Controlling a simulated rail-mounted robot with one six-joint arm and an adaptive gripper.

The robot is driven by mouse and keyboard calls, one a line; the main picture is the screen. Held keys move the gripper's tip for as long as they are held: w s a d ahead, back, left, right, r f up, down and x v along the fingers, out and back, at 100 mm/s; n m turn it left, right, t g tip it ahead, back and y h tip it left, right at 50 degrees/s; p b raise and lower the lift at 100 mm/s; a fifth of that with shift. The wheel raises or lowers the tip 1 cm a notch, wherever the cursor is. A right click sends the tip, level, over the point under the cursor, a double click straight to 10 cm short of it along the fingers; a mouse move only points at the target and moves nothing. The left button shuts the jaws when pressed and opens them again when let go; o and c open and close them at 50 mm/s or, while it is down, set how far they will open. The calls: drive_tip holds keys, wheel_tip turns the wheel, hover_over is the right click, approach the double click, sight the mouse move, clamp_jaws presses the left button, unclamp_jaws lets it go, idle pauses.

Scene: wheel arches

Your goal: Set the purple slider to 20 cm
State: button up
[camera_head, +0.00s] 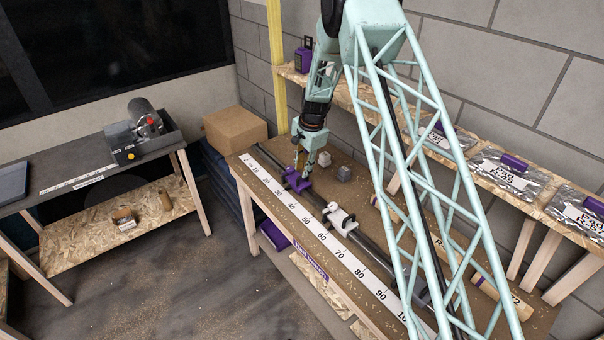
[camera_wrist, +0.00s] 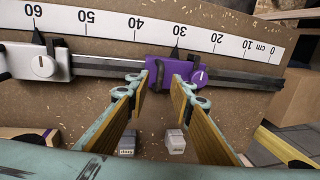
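The purple slider (camera_wrist: 190,72) sits on the dark rail, with its black pointer at about the 30 mark of the ruler (camera_wrist: 106,22) in the wrist view. In the head view the purple slider (camera_head: 296,181) is toward the far end of the rail. My gripper (camera_wrist: 161,84) points down at the slider, its two fingers apart with the slider's left part between or just beyond the tips. I cannot tell whether they touch it. In the head view my gripper (camera_head: 304,163) is right above the slider and partly hides it.
A white slider (camera_head: 338,217) is on the same rail, near the 60 mark. Two small grey blocks (camera_head: 324,159) (camera_head: 344,173) lie on the bench behind the rail. A cardboard box (camera_head: 235,130) stands at the bench's far end. The rail between the purple slider and the zero end is clear.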

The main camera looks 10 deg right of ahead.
drive_tip(key=shift+w+a+f, duration=0.1)
drive_tip(key=shift+w+f, duration=0.05)
drive_tip(key=shift+f, duration=0.65)
drive_tip(key=shift+w+a+f, duration=0.1)
drive_tip(key=shift+w+f, duration=0.05)
drive_tip(key=shift+f, duration=0.65)
clamp_jaws()
